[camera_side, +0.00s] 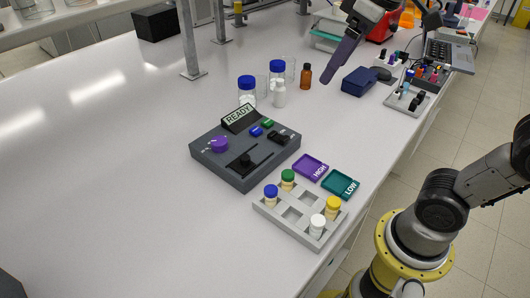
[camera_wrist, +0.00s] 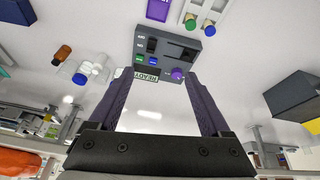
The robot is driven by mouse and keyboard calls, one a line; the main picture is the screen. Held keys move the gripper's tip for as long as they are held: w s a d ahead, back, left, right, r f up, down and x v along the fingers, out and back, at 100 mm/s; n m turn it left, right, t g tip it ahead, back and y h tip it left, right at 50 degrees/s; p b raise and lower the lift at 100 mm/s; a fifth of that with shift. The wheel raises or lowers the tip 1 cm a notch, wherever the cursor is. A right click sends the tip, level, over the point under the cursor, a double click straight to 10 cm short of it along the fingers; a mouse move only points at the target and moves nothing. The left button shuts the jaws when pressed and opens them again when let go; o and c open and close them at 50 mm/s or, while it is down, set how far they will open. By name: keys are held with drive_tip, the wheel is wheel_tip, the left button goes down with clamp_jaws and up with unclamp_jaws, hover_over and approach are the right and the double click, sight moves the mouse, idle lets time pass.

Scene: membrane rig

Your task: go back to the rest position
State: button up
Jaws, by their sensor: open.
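My gripper (camera_side: 328,78) hangs above the back of the bench in the side view, pointing down and leftward. In the wrist view my gripper (camera_wrist: 158,75) has its two long dark purple fingers spread wide, with nothing between them close by. The grey rig (camera_side: 245,148) with a READY display (camera_side: 238,115), a purple knob (camera_side: 219,144), a black slider and blue and green buttons stands mid-bench, well apart from the gripper. It also shows upside down in the wrist view (camera_wrist: 168,45), beyond the fingertips.
A grey rack (camera_side: 285,219) with several capped vials stands in front of the rig, beside purple HIGH (camera_side: 310,167) and teal LOW (camera_side: 340,184) trays. White bottles, an amber bottle (camera_side: 306,76) and a dark blue box (camera_side: 359,81) stand near the gripper. The bench's left side is clear.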

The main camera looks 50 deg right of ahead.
drive_tip(key=s+d+f+m+t, duration=0.1)
drive_tip(key=s+f, duration=0.8)
drive_tip(key=f, duration=0.2)
drive_tip(key=shift+d+f+m, duration=0.15)
drive_tip(key=shift+f+m, duration=0.25)
idle(0.3)
